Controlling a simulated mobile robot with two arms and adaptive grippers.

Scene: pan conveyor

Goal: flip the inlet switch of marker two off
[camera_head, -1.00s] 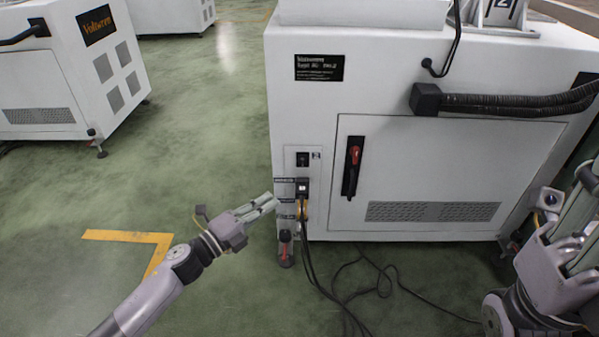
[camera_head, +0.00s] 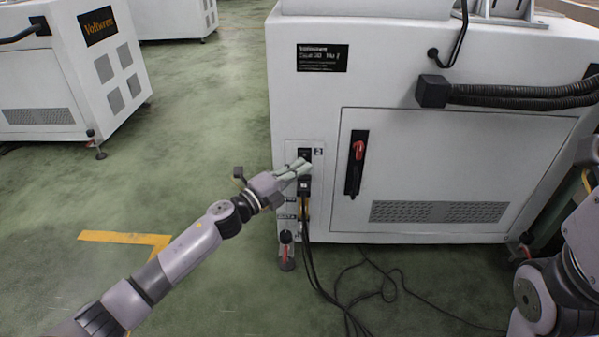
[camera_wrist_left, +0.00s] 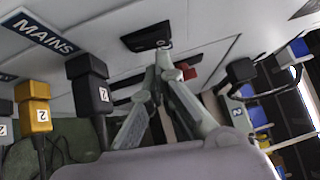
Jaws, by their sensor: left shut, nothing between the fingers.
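The white machine with the nameplate (camera_head: 322,58) fills the right half of the head view. A small black switch (camera_head: 304,153) sits in a narrow panel at its lower left, beside a small "2" label. My left gripper (camera_head: 304,166) is shut and empty, its fingertips at the lower part of this switch and partly covering it. In the left wrist view the closed fingertips (camera_wrist_left: 160,58) lie just below the black switch (camera_wrist_left: 147,37). I cannot tell whether they touch it, or the switch's position. My right gripper is out of view; only its arm shows.
Below the switch are a black plug (camera_head: 304,187) and hanging cables (camera_head: 311,262). The wrist view shows a black plug (camera_wrist_left: 91,88), a yellow plug (camera_wrist_left: 34,106) and a MAINS label (camera_wrist_left: 44,34). A red-handled switch (camera_head: 356,160) is to the right.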

